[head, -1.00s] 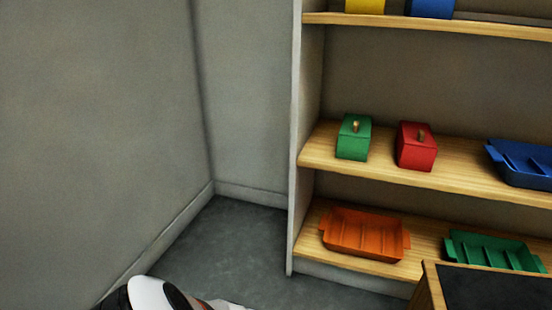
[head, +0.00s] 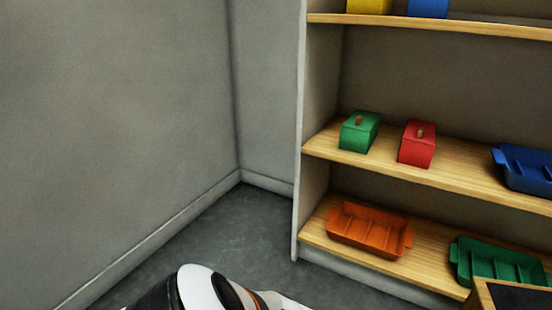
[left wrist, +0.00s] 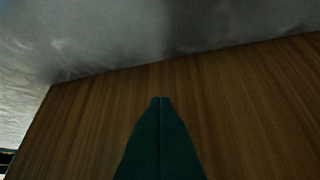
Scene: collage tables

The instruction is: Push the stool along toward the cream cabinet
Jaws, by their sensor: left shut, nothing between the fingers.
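My left gripper (left wrist: 161,102) shows in the left wrist view as a dark green pair of fingers pressed together, shut and empty. A brown wood-grained panel (left wrist: 235,110) fills most of that view around the fingers. I cannot tell whether this panel is part of the stool, or whether the fingers touch it. No whole stool can be made out in the head view. A pale-framed shelf unit (head: 301,130) with wooden shelves stands at the right; I cannot tell if it is the cream cabinet. My right gripper is not in view.
The shelves hold a green box (head: 359,133), a red box (head: 417,146), a blue tray (head: 525,168), an orange tray (head: 368,230) and a green tray (head: 490,262). A wood-edged, dark-topped piece (head: 483,298) cuts in at the bottom right. Grey floor (head: 225,235) is bare by the wall corner.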

